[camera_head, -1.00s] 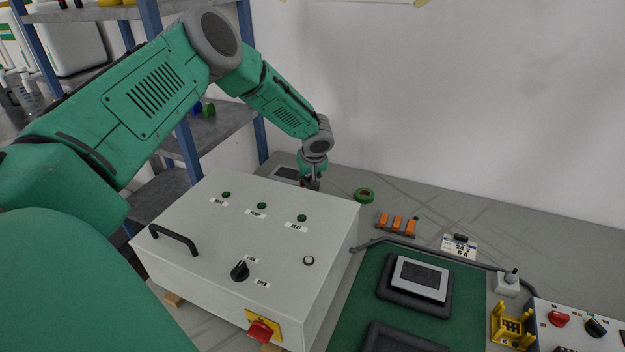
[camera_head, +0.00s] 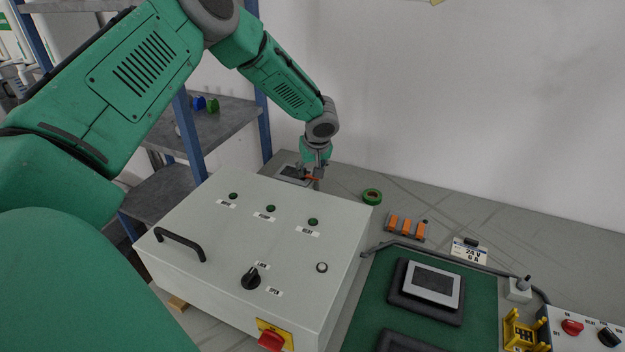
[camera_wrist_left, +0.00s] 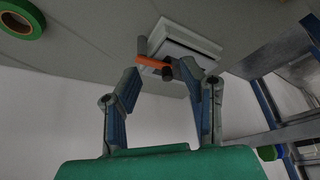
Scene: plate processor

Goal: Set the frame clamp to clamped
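A pale device with a dark flat panel (camera_head: 290,172) lies on the bench behind the control box. It also shows in the left wrist view (camera_wrist_left: 205,46). An orange lever (camera_head: 312,179) shows beside it, clearer in the wrist view (camera_wrist_left: 153,62), with a dark round part near its end; it appears to be the frame clamp's handle. My left gripper (camera_head: 313,172) is at this lever. In the wrist view its two fingers (camera_wrist_left: 163,75) are spread apart, with the lever near and between the tips. I cannot tell whether they touch it. My right gripper is not in view.
The large grey control box (camera_head: 215,240) stands in front of the gripper. A green tape roll (camera_head: 372,197) and an orange-topped rack (camera_head: 405,227) lie to the right. A shelf with blue posts (camera_head: 187,140) is at left; a wall is behind.

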